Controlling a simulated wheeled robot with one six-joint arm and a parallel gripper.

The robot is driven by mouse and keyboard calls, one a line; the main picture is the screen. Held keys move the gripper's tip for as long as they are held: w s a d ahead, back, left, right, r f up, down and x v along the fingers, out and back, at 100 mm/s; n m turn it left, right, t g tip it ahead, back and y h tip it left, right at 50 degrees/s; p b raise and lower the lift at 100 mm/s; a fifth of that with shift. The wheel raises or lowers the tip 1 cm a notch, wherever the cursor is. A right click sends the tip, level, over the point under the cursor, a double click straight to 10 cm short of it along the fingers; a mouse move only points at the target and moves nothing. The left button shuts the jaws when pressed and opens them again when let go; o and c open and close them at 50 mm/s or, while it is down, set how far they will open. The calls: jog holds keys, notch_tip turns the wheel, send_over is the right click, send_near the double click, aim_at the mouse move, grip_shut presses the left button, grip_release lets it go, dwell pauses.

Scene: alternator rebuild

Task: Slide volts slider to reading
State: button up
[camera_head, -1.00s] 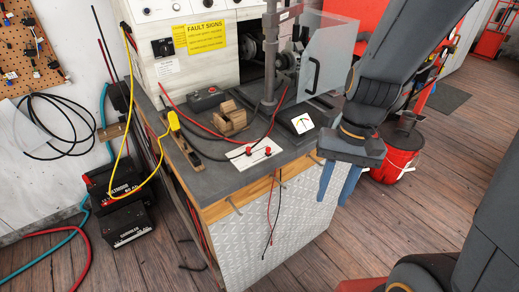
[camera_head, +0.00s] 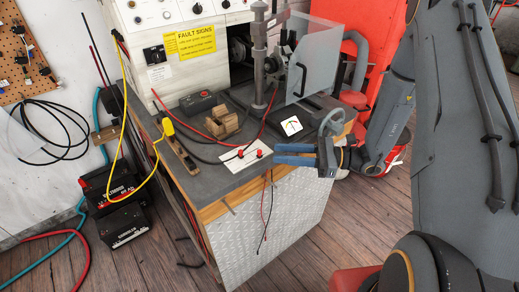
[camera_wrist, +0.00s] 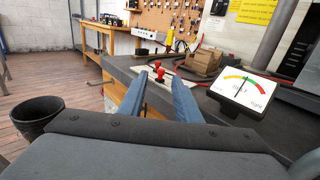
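I cannot tell for sure which part is the volts slider. A long narrow strip (camera_head: 180,150) with a yellow handle (camera_head: 168,127) at its far end lies along the bench's left edge; the handle also shows in the wrist view (camera_wrist: 170,38). White-faced knobs (camera_head: 167,14) sit on the panel above; no volts reading is legible. My gripper (camera_head: 277,153) is open and empty, its blue fingers pointing left by the bench's front right edge. In the wrist view its fingers (camera_wrist: 159,80) stand apart, with red posts (camera_wrist: 159,74) beyond them.
The red posts stand on a white plate (camera_head: 228,161) on the grey bench (camera_head: 212,182). A belt gauge (camera_head: 291,126), a wooden block (camera_head: 224,123), a clear guard (camera_head: 311,60) and a black box (camera_head: 200,103) are nearby. Cables cross the bench. A dark bucket (camera_wrist: 38,113) stands lower left.

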aim_at(259, 151)
jog(key=shift+w+a+p, duration=0.25)
jog(key=shift+a+p, duration=0.15)
jog(key=shift+a, duration=0.85)
jog(key=shift+w+a+p, duration=0.3)
jog(key=shift+a+p, duration=0.15)
jog(key=shift+a, duration=0.85)
jog(key=shift+w+a+p, duration=0.25)
jog(key=shift+a+p, duration=0.15)
jog(key=shift+a, duration=0.85)
grip_shut()
